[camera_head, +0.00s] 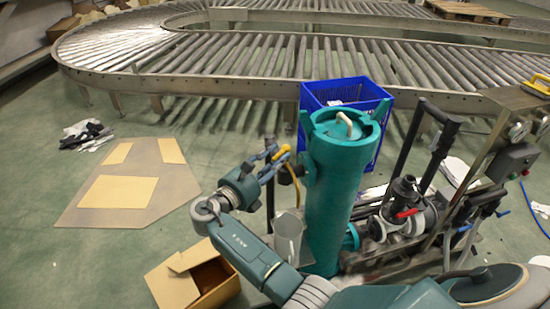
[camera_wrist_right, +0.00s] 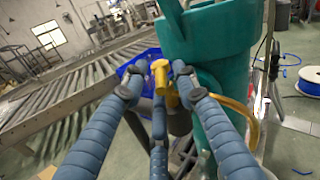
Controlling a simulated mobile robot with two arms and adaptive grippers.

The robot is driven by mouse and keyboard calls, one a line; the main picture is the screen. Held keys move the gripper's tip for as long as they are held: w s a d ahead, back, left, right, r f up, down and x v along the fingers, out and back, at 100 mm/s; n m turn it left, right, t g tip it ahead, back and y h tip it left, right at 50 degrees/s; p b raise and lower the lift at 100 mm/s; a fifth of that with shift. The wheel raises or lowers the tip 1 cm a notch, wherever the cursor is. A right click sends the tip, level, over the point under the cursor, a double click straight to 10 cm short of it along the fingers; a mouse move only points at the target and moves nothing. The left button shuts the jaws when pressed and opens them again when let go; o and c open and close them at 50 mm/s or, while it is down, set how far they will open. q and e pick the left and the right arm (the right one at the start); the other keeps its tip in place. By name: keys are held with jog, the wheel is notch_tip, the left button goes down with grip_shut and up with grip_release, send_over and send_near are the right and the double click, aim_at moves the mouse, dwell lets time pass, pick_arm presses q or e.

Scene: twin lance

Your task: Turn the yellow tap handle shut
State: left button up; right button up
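The yellow tap handle (camera_head: 282,154) is on the left side of a tall teal cylinder (camera_head: 333,190). In the right wrist view the handle (camera_wrist_right: 160,76) stands between my blue finger tips, in front of the teal body (camera_wrist_right: 212,60). My right gripper (camera_head: 268,163) reaches the tap from the left in the head view. In the wrist view its fingers (camera_wrist_right: 157,84) are spread on both sides of the handle, with a third finger below. Gaps show beside the handle; I cannot tell whether any finger touches it. My left gripper is not in view.
A blue crate (camera_head: 345,92) is behind the cylinder. Pipes with a red-handled valve (camera_head: 407,213) are at right. A roller conveyor (camera_head: 240,62) spans the back.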

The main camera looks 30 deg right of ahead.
jog(key=v, duration=0.7)
jog(key=shift+a, duration=0.25)
jog(key=shift+s, duration=0.15)
